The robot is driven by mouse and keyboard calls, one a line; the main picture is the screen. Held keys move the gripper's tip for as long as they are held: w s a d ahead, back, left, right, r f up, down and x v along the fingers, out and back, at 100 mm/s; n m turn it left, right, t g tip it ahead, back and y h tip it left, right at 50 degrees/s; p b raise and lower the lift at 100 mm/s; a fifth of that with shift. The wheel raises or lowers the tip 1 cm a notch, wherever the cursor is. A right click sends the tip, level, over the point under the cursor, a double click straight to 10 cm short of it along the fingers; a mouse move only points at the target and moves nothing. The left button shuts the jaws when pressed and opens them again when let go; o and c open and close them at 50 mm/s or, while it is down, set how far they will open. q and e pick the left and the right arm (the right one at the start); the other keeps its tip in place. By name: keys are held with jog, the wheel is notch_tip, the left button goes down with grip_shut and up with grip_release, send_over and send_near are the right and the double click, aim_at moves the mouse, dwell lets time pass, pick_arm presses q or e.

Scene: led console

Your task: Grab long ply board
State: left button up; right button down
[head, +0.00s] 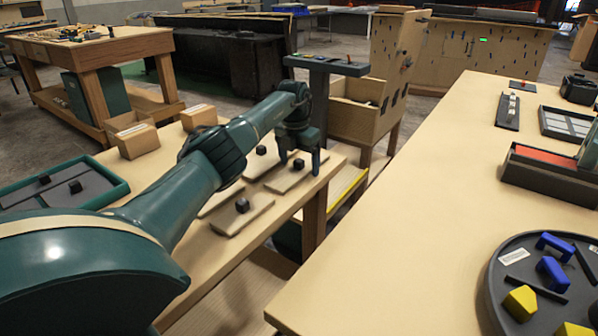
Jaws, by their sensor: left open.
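Several flat pale wooden boards with black knobs lie on the table at left. One board (284,184) lies under my left gripper, near the table's right edge. Another board (228,224) lies nearer me, and a third (256,171) lies farther back; my arm partly hides others. I cannot tell which is the long ply board. My left gripper (300,164) is open and points down, its two fingers apart on either side of the first board's black knob (298,164). Whether the fingers touch the knob is unclear. My right gripper is out of view.
A green-edged tray (122,187) with black knobs and two small wooden boxes (136,138) share the left table. A large table (420,210) at right has a clear middle, with a round grey tray (497,285) of blue and yellow blocks. A gap separates the tables.

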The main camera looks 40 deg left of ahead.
pick_arm(q)
jog(key=c, duration=1.2)
jog(key=shift+o, duration=0.2)
jog(key=shift+r, duration=0.1)
